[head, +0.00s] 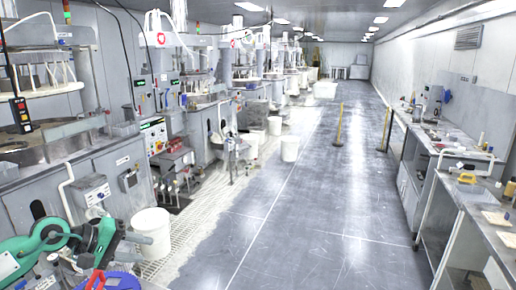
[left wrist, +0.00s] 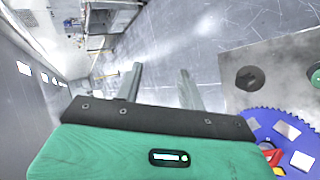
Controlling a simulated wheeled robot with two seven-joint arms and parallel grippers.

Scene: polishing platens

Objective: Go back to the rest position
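My left gripper (head: 138,237) is at the lower left of the head view, at the end of my green arm, and looks small there. In the left wrist view its two grey fingers (left wrist: 160,88) stand apart with nothing between them. They point over the floor. A blue toothed disc (left wrist: 252,125) with pale patches and red and yellow parts lies at the right of that view, apart from the fingers. A blue round thing (head: 122,281) with red and yellow beside it shows at the bottom of the head view, cut off by the edge. My right gripper is not in view.
Polishing machines (head: 75,165) line the left side. A white bucket (head: 152,232) stands near my left gripper, with more buckets (head: 289,149) farther back. A worktop (head: 478,205) runs along the right. Yellow posts (head: 339,125) stand mid-aisle. The aisle floor (head: 310,215) is otherwise clear.

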